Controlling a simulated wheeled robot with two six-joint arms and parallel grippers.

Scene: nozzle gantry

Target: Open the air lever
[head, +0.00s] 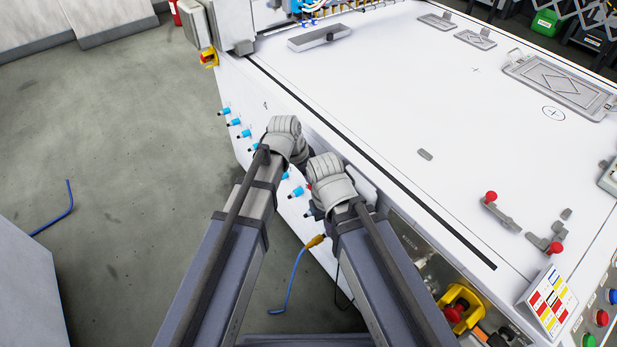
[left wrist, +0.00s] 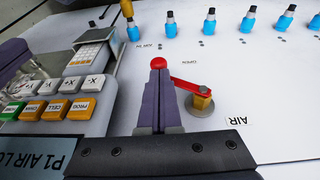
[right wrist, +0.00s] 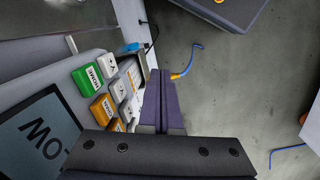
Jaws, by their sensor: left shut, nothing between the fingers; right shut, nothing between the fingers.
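The air lever (left wrist: 185,84) shows in the left wrist view as a red arm with a round red knob (left wrist: 158,62), on a brass pivot (left wrist: 201,100). Its arm points left in that view, toward the upside-down "OPEN" print; "AIR" is printed to the right. My left gripper (left wrist: 158,74) is shut and empty, its fingertips right at the knob; I cannot tell whether they touch it. My right gripper (right wrist: 160,74) is shut and empty beside a keypad panel, above the floor. In the head view my wrists hide most of the lever area.
Several blue air fittings (left wrist: 210,27) stick out of the white front panel. A button panel (right wrist: 105,85) lies close to my right gripper. The white table top (head: 400,100) is mostly clear. A blue hose (head: 290,280) hangs near the floor.

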